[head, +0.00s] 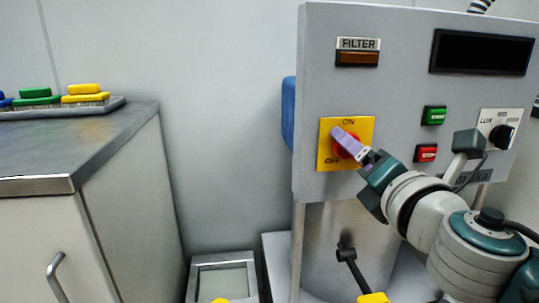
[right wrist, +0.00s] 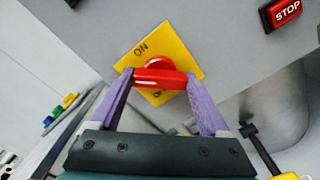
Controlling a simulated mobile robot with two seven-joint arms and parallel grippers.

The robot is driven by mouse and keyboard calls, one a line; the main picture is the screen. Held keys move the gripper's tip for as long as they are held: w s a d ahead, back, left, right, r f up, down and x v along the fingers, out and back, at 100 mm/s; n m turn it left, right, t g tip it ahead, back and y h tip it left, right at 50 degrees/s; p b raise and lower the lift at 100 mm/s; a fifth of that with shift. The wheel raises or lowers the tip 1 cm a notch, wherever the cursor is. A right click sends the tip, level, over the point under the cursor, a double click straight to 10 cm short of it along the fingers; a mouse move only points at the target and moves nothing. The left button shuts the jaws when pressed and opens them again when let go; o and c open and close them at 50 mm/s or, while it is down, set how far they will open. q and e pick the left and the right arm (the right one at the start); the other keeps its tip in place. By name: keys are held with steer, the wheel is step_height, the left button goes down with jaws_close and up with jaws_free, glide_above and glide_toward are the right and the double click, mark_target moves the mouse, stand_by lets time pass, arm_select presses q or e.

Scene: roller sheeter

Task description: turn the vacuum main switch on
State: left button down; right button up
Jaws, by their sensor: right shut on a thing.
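The vacuum main switch is a red rotary knob (head: 344,146) on a square yellow plate (head: 364,128) on the grey machine panel. The plate reads ON at its top and OFF at its lower left, partly hidden. In the right wrist view, the knob's red bar (right wrist: 160,78) lies level in the picture, slanted across the tilted plate (right wrist: 172,36). My right gripper (head: 342,139) is shut on this knob, one purple finger at each end of the bar. Which setting the knob points at I cannot tell. My left gripper is not in view.
Green START (head: 434,116) and red STOP (head: 426,153) buttons sit right of the switch, with a black selector knob (head: 502,135) beyond. A FILTER lamp (head: 358,59) is above. A steel-topped cabinet (head: 90,140) with a brush tray (head: 60,113) stands left. A yellow-ended lever (head: 373,298) is below.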

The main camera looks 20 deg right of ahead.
steer(key=shift+m+b, duration=0.9)
steer(key=shift+m, duration=3.7)
steer(key=o, duration=1.2)
steer(key=v, duration=1)
steer(key=shift+d, duration=0.1)
